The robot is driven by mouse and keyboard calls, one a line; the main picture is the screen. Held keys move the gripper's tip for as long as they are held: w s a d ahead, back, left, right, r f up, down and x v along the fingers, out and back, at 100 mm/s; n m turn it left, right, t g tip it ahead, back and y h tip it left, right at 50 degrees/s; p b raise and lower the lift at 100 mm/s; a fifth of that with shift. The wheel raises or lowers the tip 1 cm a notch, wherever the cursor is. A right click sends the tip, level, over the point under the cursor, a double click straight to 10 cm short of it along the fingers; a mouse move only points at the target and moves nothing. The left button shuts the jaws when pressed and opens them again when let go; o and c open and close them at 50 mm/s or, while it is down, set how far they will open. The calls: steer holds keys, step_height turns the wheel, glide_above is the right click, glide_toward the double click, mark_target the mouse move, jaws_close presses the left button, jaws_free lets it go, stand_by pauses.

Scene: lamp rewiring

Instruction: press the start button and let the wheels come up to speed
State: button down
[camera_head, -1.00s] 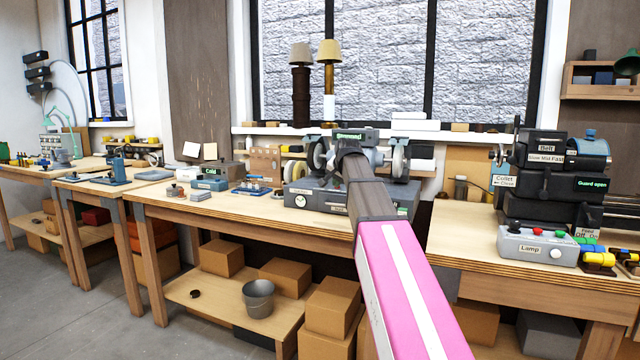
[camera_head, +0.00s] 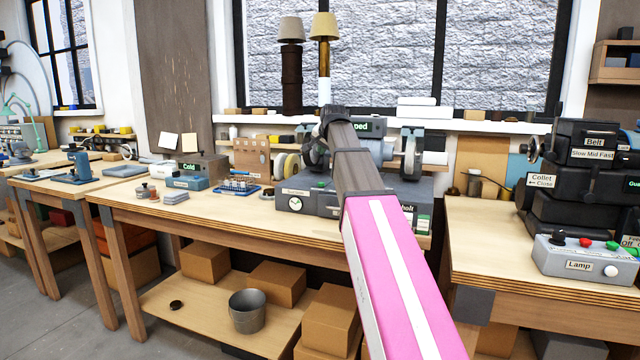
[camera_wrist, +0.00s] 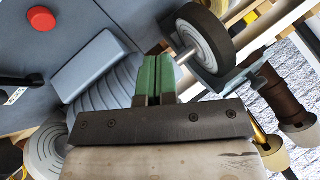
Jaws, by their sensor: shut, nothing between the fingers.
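The grinder is a grey machine with a wide base (camera_head: 325,207) on the middle bench, with a wheel (camera_head: 412,152) at its right and another partly hidden by my arm at its left. A sign ending in "ped" (camera_head: 360,127) is above it. My arm reaches over the grinder and hides its middle. In the wrist view my gripper (camera_wrist: 157,60) is shut and empty, its green fingers in front of a ribbed grey housing (camera_wrist: 105,92). A dark-rimmed wheel (camera_wrist: 222,35) is just right of the fingers. A red button (camera_wrist: 40,18) is at upper left, apart from them.
Small boxes and a blue tray (camera_head: 238,190) are left of the grinder. Two lamps (camera_head: 323,60) stand behind it. The front bench strip is bare.

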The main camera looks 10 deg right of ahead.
mark_target(323, 183)
steer(key=shift+f, duration=4.4)
steer(key=shift+f, duration=0.15)
steer(key=shift+f, duration=0.25)
steer(key=shift+f, duration=0.45)
steer(key=shift+r, duration=0.9)
